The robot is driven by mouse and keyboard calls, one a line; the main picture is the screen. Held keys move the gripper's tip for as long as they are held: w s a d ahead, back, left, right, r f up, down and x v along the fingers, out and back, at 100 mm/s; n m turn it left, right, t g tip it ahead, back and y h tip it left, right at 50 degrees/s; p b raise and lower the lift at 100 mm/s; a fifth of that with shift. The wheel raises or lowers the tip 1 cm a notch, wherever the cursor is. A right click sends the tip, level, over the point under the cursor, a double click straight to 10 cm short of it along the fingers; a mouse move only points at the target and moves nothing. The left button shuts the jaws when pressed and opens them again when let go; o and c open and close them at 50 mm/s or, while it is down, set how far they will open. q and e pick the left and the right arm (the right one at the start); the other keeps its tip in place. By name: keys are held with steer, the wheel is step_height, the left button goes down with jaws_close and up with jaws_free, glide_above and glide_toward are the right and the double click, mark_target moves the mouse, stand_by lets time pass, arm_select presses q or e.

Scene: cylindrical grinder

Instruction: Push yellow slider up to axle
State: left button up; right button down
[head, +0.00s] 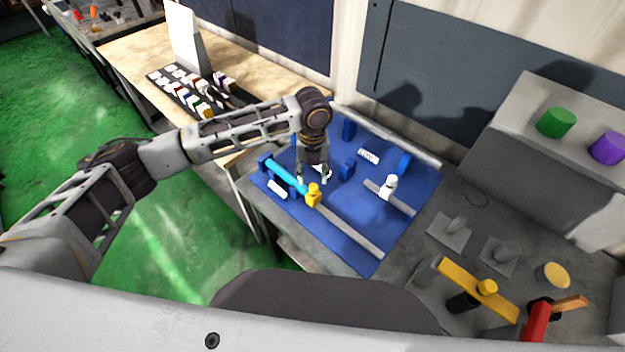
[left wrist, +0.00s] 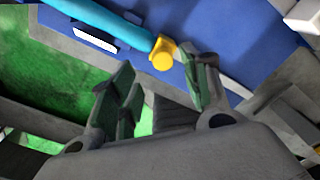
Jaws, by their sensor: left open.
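The yellow slider (head: 313,196) sits on a grey rail (head: 350,230) on the blue board (head: 342,256). The cyan axle (head: 285,175) lies to its upper left, and its near end appears to meet the slider; I cannot tell whether they touch. My left gripper (head: 312,180) is open just above and behind the slider. In the left wrist view the slider (left wrist: 163,53) shows ahead, between the spread fingers (left wrist: 160,73), with the axle (left wrist: 115,22) running off to the upper left. My right gripper is not in view.
A white slider (head: 389,185) stands on another grey rail on the board, with blue blocks (head: 347,169) nearby. To the right are a yellow bar (head: 470,285), a red handle (head: 535,320), and green (head: 557,122) and purple (head: 608,148) knobs. A wooden table (head: 140,65) stands behind left.

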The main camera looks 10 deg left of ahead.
arm_select(q)
steer(key=shift+r, duration=2.3)
